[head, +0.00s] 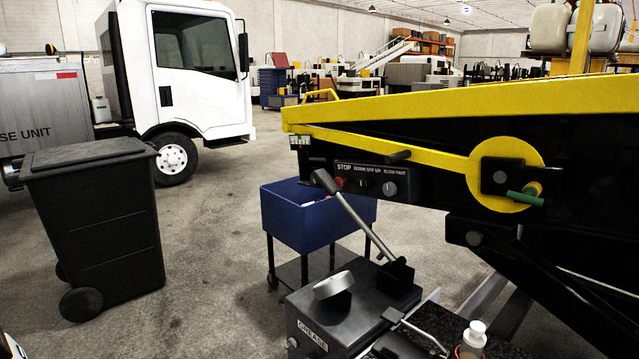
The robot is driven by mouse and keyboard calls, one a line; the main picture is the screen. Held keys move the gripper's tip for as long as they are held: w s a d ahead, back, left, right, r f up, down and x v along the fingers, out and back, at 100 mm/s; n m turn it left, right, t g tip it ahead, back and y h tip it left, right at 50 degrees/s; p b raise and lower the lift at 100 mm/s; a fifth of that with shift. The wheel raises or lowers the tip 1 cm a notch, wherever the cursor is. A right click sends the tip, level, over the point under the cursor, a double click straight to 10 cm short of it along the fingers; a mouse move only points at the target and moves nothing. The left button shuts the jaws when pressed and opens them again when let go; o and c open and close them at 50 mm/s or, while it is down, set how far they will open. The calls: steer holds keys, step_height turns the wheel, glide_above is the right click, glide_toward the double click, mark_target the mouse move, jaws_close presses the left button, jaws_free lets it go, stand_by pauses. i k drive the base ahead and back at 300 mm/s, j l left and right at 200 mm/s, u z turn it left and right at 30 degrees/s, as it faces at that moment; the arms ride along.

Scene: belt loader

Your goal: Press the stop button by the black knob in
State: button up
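The red stop button (341,182) sits on a black control panel (375,172) on the side of the yellow and black loader, just below the white word STOP. Part of it is close behind the lever's end in this view. A small switch (362,184) is right of it under a DOWN/UP label. A round black knob (389,188) is further right under SLOW/FAST. A black handle (398,156) sticks out above the panel. My gripper is not in view.
A grey lever (362,224) with a black grip rises from the grease box (345,310) in front of the panel. A blue cart (300,215) stands behind. A black bin (95,220) and white truck (195,75) are left. Floor between bin and cart is clear.

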mark_target(341, 182)
steer(key=i+j+z, duration=0.1)
steer(key=i+j, duration=0.2)
steer(key=i+j+z, duration=0.15)
steer(key=i+j, duration=0.15)
steer(key=j, duration=0.15)
steer(key=i+j+z, duration=0.1)
steer(key=i+j, duration=0.15)
steer(key=j, duration=0.2)
steer(key=i+j+z, duration=0.15)
steer(key=j, duration=0.3)
steer(key=i+j+z, duration=0.1)
steer(key=i+j, duration=0.25)
steer(key=i+j+z, duration=0.15)
steer(key=j, duration=0.45)
steer(key=i+j+z, duration=0.1)
steer(key=i+j, duration=0.15)
steer(key=j, duration=0.25)
steer(key=i+j+z, duration=0.1)
steer(key=j, duration=0.45)
steer(key=i, duration=0.05)
